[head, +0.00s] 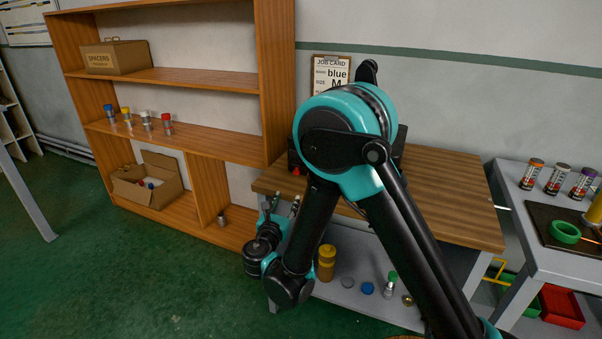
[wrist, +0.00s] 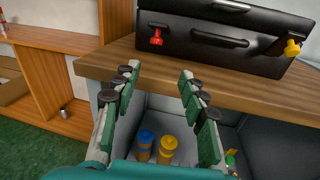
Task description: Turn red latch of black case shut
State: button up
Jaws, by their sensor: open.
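The black case (wrist: 222,45) stands on the wooden bench top in the wrist view, its front face toward me, with a handle in the middle. The red latch (wrist: 156,37) is at the left of its front, and a yellow latch (wrist: 292,48) is at the right. In the head view my arm hides most of the case; the red latch (head: 296,170) shows small beside it. My gripper (wrist: 160,74) is open and empty, in front of and below the case, apart from the red latch.
The wooden bench top (head: 455,195) has an edge just ahead of my fingers. Below it, a shelf holds an orange bottle (head: 326,262) and several small capped items. A wooden shelf unit (head: 190,140) stands left. A side table (head: 540,240) is at right.

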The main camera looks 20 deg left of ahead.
jog(key=w, duration=0.5)
jog(key=w+a, duration=0.1)
jog(key=w, duration=0.5)
jog(key=w+a, duration=0.1)
jog(key=w, duration=0.5)
jog(key=shift+a, duration=0.25)
grip_shut()
